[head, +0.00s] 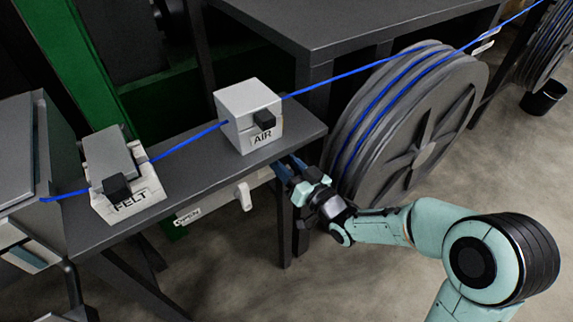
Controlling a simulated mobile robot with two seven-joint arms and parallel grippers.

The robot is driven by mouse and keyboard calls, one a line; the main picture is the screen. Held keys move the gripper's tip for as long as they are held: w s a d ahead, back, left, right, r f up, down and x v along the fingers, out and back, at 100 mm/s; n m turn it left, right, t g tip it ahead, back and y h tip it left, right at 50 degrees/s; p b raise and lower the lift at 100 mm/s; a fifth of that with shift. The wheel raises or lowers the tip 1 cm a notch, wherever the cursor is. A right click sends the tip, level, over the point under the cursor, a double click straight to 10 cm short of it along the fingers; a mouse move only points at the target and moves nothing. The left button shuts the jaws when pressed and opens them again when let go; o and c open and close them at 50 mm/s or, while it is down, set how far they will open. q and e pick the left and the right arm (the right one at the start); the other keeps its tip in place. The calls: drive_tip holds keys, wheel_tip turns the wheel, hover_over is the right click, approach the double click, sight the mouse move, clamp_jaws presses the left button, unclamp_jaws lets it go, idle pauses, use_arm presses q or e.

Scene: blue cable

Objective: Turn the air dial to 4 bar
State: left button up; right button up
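The air unit is a white box (240,98) labelled AIR on the dark bench, with the blue cable passing through it. A black knob (264,119) sticks out of its front above the label. No bar scale or pointer reading can be made out. My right gripper (287,167) is just right of and below the box, by the bench's front right corner, apart from the knob. Its fingers are small and dark here, so whether they are open or shut is unclear. It shows nothing held. My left gripper is not in view.
A white FELT box (122,172) with a black knob stands left on the bench (196,180). A white lever (244,196) and an OPEN label (187,216) are on the bench's front. A large grey cable reel (420,125) stands close behind my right gripper. Blue cable (190,141) runs across.

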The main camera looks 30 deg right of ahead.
drive_tip(key=m, duration=0.6)
drive_tip(key=shift+m+b, duration=0.35)
drive_tip(key=shift+m, duration=0.05)
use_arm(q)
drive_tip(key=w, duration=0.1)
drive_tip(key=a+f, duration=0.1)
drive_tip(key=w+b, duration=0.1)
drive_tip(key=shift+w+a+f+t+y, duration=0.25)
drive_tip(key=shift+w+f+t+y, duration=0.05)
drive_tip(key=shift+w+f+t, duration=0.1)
use_arm(e)
drive_tip(key=m, duration=0.3)
drive_tip(key=m+h, duration=0.1)
drive_tip(key=m, duration=0.2)
drive_tip(key=shift+t, duration=0.3)
drive_tip(key=shift+m, duration=0.3)
drive_tip(key=o, duration=1.1)
drive_tip(key=shift+w+f, duration=0.1)
drive_tip(key=shift+c, duration=0.2)
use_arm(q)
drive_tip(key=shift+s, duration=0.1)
use_arm(e)
drive_tip(key=shift+f, duration=0.1)
